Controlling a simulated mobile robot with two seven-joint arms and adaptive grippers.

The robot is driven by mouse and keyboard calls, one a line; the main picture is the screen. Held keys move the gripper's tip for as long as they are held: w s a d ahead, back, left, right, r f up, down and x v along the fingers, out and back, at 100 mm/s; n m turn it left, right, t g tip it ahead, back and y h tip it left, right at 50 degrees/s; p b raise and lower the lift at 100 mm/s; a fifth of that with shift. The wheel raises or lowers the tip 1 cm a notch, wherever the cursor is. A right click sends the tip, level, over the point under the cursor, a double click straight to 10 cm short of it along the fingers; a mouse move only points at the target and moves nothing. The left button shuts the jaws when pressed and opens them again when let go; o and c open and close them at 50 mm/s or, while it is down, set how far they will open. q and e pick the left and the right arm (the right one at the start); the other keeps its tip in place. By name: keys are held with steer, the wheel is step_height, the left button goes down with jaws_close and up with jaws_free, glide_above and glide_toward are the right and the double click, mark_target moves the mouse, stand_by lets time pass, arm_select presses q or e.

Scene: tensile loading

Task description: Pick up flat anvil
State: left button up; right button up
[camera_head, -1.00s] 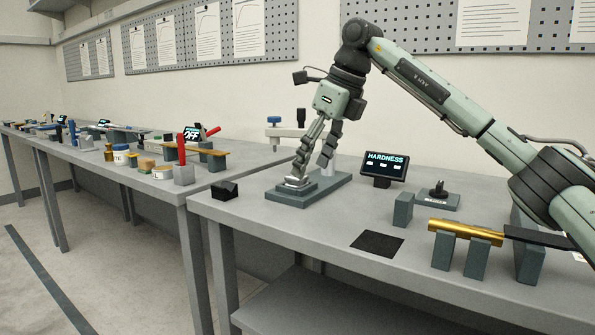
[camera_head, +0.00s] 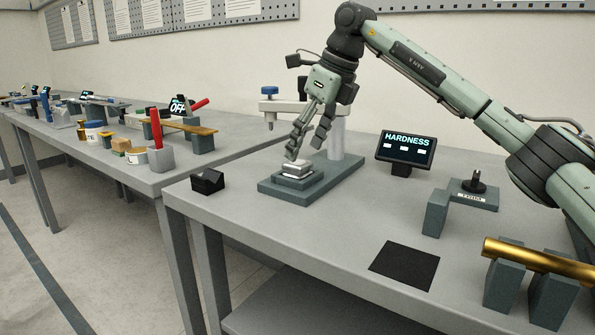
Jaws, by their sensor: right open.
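The flat anvil appears to be the pale square metal piece (camera_head: 299,171), resting on the stepped grey base (camera_head: 315,183) of the hardness tester. My right gripper (camera_head: 306,149) hangs over that base with its fingers pointing down and apart. It is open and holds nothing. One fingertip is just above the rear left of the pale piece, the other above and to its right; whether either touches it I cannot tell. My left gripper is out of view.
The tester's upright post (camera_head: 337,137) stands close behind the fingers. A HARDNESS screen (camera_head: 404,150), a stand with a black piece (camera_head: 475,190) and a gold bar (camera_head: 535,254) on grey blocks are to the right.

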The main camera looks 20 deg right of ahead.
mark_target(298, 162)
steer(key=x, duration=0.3)
steer(key=shift+a+f, duration=0.2)
steer(key=shift+f, duration=0.15)
jaws_close()
steer(key=shift+r, duration=0.15)
